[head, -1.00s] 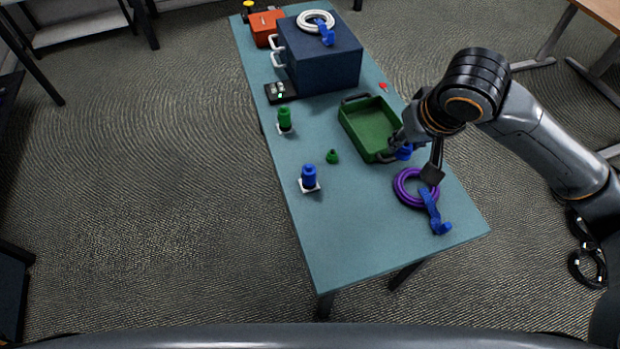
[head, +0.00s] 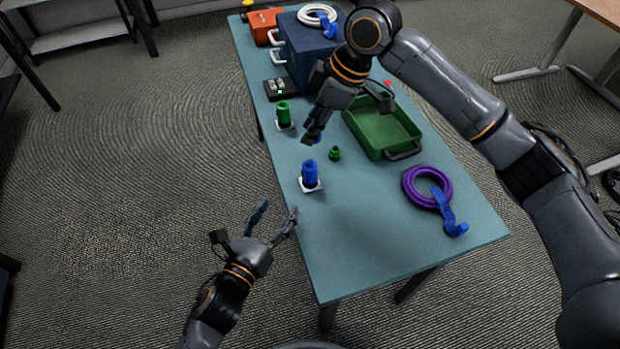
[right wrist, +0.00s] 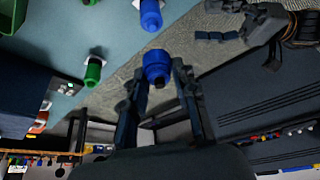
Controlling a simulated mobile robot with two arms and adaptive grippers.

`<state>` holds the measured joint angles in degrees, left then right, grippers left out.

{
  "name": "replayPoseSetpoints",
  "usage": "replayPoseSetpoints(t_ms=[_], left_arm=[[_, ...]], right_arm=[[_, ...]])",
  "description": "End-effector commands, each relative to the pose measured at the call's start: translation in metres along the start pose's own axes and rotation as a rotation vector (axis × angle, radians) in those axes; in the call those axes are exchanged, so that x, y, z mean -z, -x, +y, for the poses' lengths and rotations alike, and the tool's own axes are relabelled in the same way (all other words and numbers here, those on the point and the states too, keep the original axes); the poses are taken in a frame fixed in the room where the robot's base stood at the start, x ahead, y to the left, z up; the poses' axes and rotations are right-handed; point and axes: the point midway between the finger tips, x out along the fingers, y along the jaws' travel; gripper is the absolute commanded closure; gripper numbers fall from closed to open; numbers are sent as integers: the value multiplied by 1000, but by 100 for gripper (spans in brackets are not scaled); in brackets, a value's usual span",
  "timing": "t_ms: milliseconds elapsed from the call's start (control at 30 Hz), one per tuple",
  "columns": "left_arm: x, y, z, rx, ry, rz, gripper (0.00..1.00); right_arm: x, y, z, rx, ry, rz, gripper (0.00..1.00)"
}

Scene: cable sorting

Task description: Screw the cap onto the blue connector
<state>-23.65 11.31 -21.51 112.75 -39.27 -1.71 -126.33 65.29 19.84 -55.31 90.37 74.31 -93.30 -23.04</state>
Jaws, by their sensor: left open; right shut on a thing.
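The blue connector (head: 309,174) stands upright on a small white base near the table's left edge. It also shows at the top of the right wrist view (right wrist: 151,15). My right gripper (head: 314,136) is above the table, just beyond the connector in the head view. It is shut on the blue cap (right wrist: 157,65), seen between its fingers in the right wrist view and apart from the connector. In the head view the cap is hard to make out. My left gripper (head: 278,214) is open and empty, just off the table's left edge, below the connector in the picture.
A green connector (head: 284,114) and a green cap (head: 335,153) stand close by. A green tray (head: 385,134), a purple cable coil (head: 407,187) with a blue strap, and a dark blue box (head: 298,50) are on the table (head: 370,250). The table's near part is clear.

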Motion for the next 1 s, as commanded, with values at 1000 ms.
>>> replayPoseSetpoints(t_ms=[1000], left_arm=[[-23, -58, -28, 80, -234, -77, 41]], right_arm=[[5, -4, 1, 18, 42, -1, 84]])
